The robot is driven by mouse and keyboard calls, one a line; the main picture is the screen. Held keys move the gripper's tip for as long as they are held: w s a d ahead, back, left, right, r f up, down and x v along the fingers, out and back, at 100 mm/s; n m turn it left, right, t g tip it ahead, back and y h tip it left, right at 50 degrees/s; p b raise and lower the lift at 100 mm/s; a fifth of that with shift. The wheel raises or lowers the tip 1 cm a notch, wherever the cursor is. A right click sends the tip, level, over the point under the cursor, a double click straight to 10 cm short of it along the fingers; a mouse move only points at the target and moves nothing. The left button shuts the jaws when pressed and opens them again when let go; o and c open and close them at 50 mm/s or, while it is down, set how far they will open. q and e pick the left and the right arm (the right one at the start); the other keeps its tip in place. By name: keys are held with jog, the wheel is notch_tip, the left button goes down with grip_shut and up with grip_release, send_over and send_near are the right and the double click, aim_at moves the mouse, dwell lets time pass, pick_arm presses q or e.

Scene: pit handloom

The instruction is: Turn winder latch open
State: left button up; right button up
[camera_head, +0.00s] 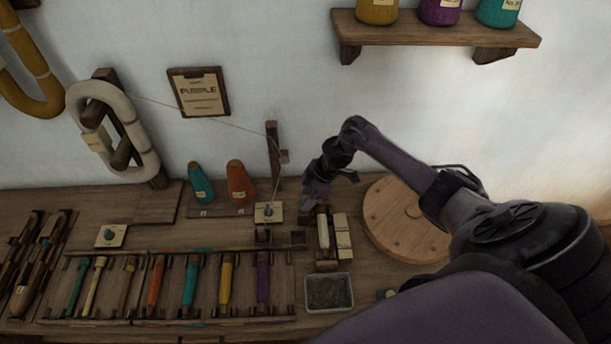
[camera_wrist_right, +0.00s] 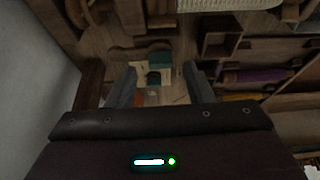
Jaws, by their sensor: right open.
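A small cream plate (camera_head: 268,218) with a teal knob (camera_head: 267,209) sits on the bench at the foot of the upright wooden post (camera_head: 273,155); I take it for the winder latch. In the right wrist view the teal knob (camera_wrist_right: 158,66) and its cream plate show between and beyond my fingers. My right gripper (camera_head: 312,192) is to the right of the plate in the head view and above the bench. In the right wrist view its two fingers (camera_wrist_right: 160,90) are apart, with nothing held. My left gripper is not in view.
A similar knobbed plate (camera_head: 110,240) lies at the left. A rack of colored bobbins (camera_head: 190,284) fills the front. Teal (camera_head: 200,186) and orange (camera_head: 237,182) cones stand behind. A round wooden disc (camera_head: 405,228) and a filled tray (camera_head: 329,308) lie at right.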

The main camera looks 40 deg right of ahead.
jog(key=v, duration=0.5)
jog(key=shift+s+d+r, duration=0.2)
jog(key=shift+r, duration=0.15)
